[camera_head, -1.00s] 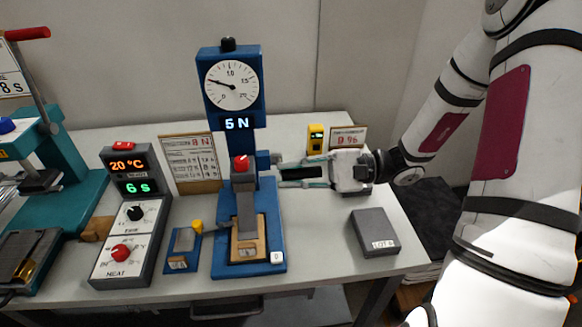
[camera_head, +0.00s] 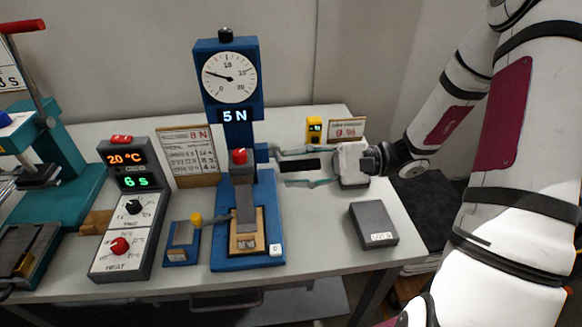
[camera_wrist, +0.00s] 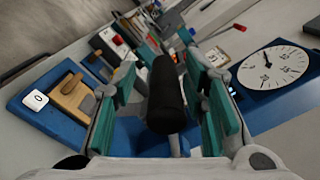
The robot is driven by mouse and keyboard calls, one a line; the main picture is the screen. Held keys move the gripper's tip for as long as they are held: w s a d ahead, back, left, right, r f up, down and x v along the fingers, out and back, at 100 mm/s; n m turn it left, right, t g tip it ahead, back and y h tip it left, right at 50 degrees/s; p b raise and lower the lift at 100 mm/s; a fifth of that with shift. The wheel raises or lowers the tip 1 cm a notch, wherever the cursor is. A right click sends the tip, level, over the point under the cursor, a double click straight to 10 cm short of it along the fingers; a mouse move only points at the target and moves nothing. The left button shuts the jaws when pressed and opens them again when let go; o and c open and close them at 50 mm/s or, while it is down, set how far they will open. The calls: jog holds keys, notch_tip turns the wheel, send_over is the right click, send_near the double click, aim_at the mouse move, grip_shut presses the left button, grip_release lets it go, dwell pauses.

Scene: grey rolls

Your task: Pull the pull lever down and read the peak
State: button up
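The blue force tester (camera_head: 212,105) stands upright on the table, with a round dial (camera_head: 230,77) and a display (camera_head: 235,116) reading 5 N. The dial needle points left, at the low part of the scale. The pull lever's black grip (camera_head: 300,165) sticks out at the tester's right side. My gripper (camera_head: 282,167) reaches in from the right, with one finger above and one below the grip. In the wrist view the black grip (camera_wrist: 166,95) lies between my open fingers (camera_wrist: 168,100), with gaps on both sides. The grip hides part of the tester behind it.
A control box (camera_head: 130,210) reading 20 °C and 6 s and a small blue block (camera_head: 181,243) are left of the tester. A grey box (camera_head: 373,224) lies at the right. A yellow device (camera_head: 314,130) and cards stand behind. A teal press (camera_head: 70,160) is far left.

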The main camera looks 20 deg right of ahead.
jog(key=s+d, duration=0.2)
jog(key=d, duration=0.8)
jog(key=shift+d, duration=0.2)
